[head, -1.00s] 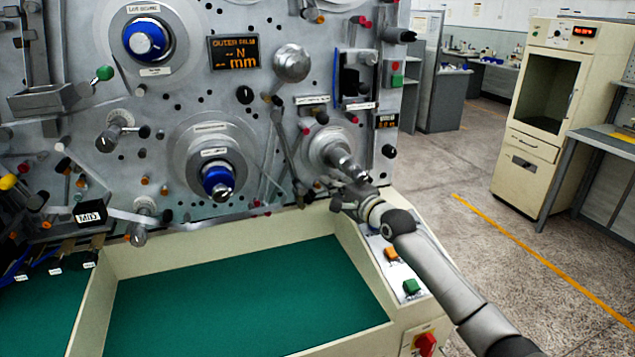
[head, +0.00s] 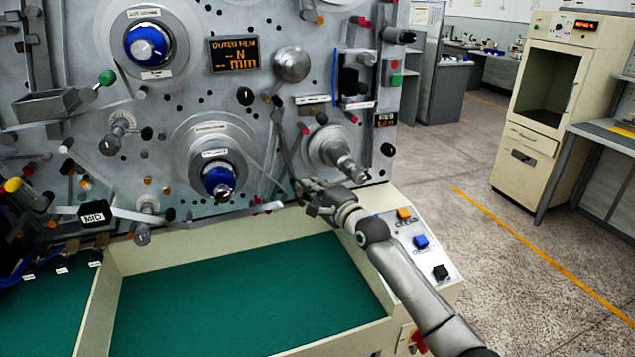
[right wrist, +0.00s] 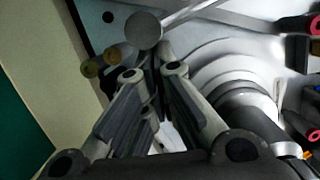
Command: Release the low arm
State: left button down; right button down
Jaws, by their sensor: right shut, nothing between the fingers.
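A thin grey arm (head: 285,150) slants down the machine panel, left of the lower-right spindle (head: 335,152). It may be the low arm, but I can read no label on it. Its lower end is close to my right gripper (head: 313,204), which is shut and empty at the panel's lower edge. In the right wrist view the fingers (right wrist: 152,74) converge just below a round grey roller end (right wrist: 143,30); I cannot tell whether they touch it. The spindle (right wrist: 245,105) is close on the right there. My left gripper is not in view.
A blue-hubbed spindle (head: 219,178) stands left of the slanting arm. Below is a green-floored tray (head: 240,295) with a cream rim. The button panel (head: 425,245) is beside my right forearm. A black MID label (head: 92,217) is at left. The floor at right is clear.

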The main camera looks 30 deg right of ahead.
jog(key=a+m, duration=0.1)
jog(key=a+f+m, duration=0.1)
jog(key=a, duration=0.1)
jog(key=w+a+m+p, duration=0.1)
jog(key=a, duration=0.1)
jog(key=shift+w+f+t, duration=0.1)
jog(key=shift+f+t, duration=0.1)
jog(key=shift+t, duration=0.2)
jog(key=shift+f, duration=0.1)
